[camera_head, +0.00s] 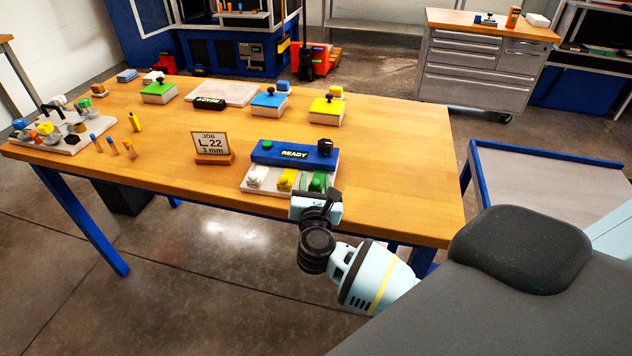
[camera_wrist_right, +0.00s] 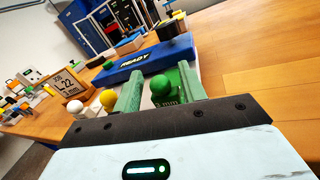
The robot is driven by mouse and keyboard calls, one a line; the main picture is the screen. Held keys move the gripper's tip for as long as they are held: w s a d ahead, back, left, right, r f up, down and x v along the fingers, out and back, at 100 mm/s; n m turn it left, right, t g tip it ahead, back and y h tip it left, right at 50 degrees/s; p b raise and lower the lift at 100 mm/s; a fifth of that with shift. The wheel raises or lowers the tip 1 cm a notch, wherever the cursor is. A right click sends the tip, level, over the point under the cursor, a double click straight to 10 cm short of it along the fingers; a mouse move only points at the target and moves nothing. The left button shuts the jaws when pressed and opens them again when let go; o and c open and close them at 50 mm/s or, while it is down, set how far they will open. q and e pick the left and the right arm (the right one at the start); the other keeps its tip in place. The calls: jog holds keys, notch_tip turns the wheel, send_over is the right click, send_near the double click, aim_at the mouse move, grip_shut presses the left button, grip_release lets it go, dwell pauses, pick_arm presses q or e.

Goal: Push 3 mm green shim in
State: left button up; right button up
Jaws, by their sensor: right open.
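The green shim (camera_head: 319,187), with a round green knob, sits at the right end of a pale fixture (camera_head: 248,183), in front of its blue bar marked READY (camera_head: 266,152). In the right wrist view the green knob (camera_wrist_right: 160,86) stands over a "3 mm" label. My right gripper (camera_wrist_right: 158,92) is open, its two green fingers on either side of the knob; I cannot tell whether they touch it. The right gripper (camera_head: 317,190) also shows at the table's front edge in the head view. How far the shim is in is hidden. My left gripper is out of view.
Beside the green shim are a yellow shim (camera_head: 286,180) and a white one (camera_head: 256,178). A black knob (camera_head: 325,147) stands on the bar's right end. A job sign (camera_head: 212,146) reads L 22, 3 mm. The table's right side is clear.

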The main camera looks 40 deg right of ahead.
aim_at(318, 173)
grip_shut()
jog(key=shift+b+x, duration=0.35)
jog(key=shift+x, duration=0.6)
jog(key=shift+w+d+r, duration=0.1)
jog(key=shift+w+d, duration=0.25)
jog(key=shift+d, duration=0.1)
jog(key=shift+w+d, duration=0.15)
jog(key=shift+d, duration=0.05)
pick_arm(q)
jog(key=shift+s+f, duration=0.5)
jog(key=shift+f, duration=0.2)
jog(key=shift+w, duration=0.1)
pick_arm(e)
grip_release()
jog(key=shift+d, duration=0.1)
